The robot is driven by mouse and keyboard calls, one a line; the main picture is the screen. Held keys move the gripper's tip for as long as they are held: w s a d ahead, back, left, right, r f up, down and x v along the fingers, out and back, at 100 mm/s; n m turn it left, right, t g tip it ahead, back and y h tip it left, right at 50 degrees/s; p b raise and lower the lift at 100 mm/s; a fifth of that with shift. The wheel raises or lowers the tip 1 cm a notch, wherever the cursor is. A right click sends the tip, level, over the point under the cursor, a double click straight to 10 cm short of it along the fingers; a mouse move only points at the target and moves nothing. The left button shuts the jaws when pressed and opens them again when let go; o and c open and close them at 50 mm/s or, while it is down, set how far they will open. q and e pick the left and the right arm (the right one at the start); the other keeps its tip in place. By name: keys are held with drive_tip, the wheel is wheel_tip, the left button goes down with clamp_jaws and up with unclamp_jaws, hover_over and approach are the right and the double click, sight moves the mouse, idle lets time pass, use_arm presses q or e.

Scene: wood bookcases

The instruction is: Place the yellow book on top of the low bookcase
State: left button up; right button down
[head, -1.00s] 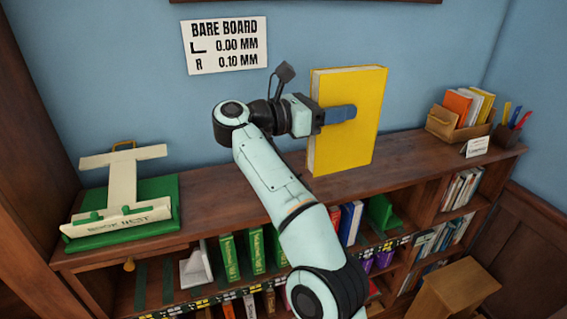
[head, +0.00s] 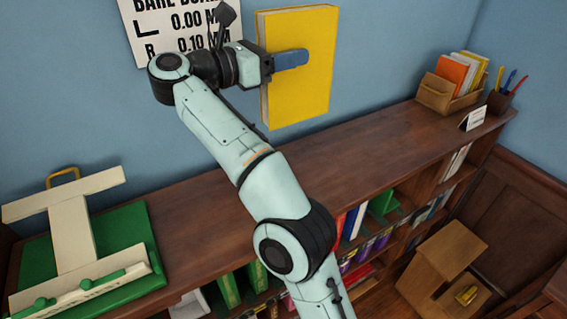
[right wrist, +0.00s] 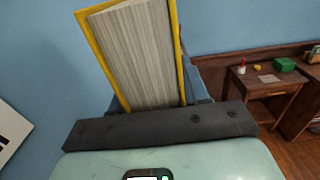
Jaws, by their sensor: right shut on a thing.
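The yellow book (head: 302,95) is upright in my right gripper (head: 290,58), with one dark blue finger across its yellow cover. In the head view the book stands out against the blue wall, its lower edge clear of the top of the low bookcase (head: 330,165). The right wrist view shows the book's pale page block (right wrist: 142,60) and yellow covers between the fingers (right wrist: 155,102). The other finger is mostly hidden behind the book. My left gripper is not in view.
A green board with a cream stand (head: 70,235) sits on the top's left end. A box of books (head: 450,92), a pen cup (head: 500,100) and a small card (head: 475,117) stand at the right end. The middle is clear. A wooden stool (head: 440,270) is on the floor.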

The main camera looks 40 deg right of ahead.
sight(288, 124)
drive_tip(key=f, duration=1.5)
drive_tip(key=shift+s+b, duration=0.3)
drive_tip(key=shift+b, duration=0.05)
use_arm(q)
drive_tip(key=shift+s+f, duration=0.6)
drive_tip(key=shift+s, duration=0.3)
use_arm(e)
drive_tip(key=shift+f, duration=2.2)
drive_tip(key=shift+w, duration=0.1)
drive_tip(key=shift+f, duration=0.15)
drive_tip(key=c, duration=0.8)
unclamp_jaws()
drive_tip(key=shift+f, duration=0.1)
drive_tip(key=shift+o, duration=1.2)
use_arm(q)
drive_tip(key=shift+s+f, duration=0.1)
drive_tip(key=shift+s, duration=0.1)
